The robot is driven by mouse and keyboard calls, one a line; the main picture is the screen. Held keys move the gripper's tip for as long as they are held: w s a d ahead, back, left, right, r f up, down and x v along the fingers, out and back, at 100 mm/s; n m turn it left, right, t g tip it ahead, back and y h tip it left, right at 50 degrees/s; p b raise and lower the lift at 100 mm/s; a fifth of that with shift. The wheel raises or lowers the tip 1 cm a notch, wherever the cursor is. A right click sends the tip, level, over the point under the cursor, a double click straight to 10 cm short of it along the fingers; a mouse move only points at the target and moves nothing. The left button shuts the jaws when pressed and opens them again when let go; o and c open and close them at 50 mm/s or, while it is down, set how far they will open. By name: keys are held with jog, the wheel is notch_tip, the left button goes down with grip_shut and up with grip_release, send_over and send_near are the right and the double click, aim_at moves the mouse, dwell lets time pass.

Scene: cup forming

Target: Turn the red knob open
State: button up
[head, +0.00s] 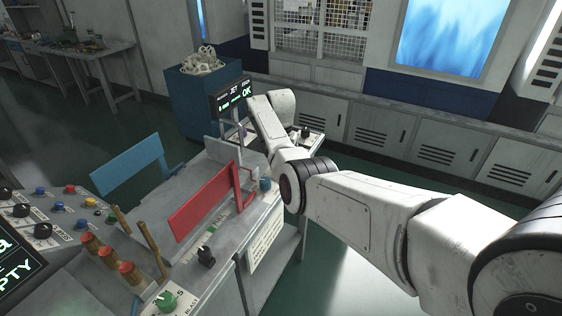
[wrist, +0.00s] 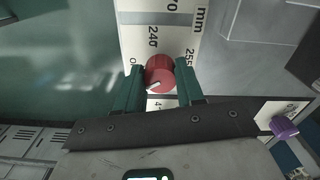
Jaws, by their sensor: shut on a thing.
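The red knob (wrist: 160,73) shows in the wrist view, round with a white pointer line toward its lower left. It sits on a white scale strip (wrist: 160,20) with printed numbers and "mm". My gripper (wrist: 161,86) has its two green fingers on either side of the knob, shut on it. In the head view my arm (head: 365,205) reaches over the far end of the grey bench, and the red knob and my fingers are hidden behind the arm's end.
A purple knob (wrist: 285,127) is at the right in the wrist view. In the head view a red panel (head: 205,202) and a blue panel (head: 128,167) stand on the bench. A small screen (head: 231,96) reading "OK" stands near my wrist. Green floor is open right of the bench.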

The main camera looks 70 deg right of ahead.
jog(key=shift+w+m, duration=0.1)
jog(key=shift+m, duration=1.4)
jog(key=shift+r, duration=0.1)
jog(key=o, duration=1)
jog(key=shift+o, duration=0.2)
notch_tip(320, 180, up, 11)
jog(key=b, duration=0.2)
jog(key=shift+f, duration=0.2)
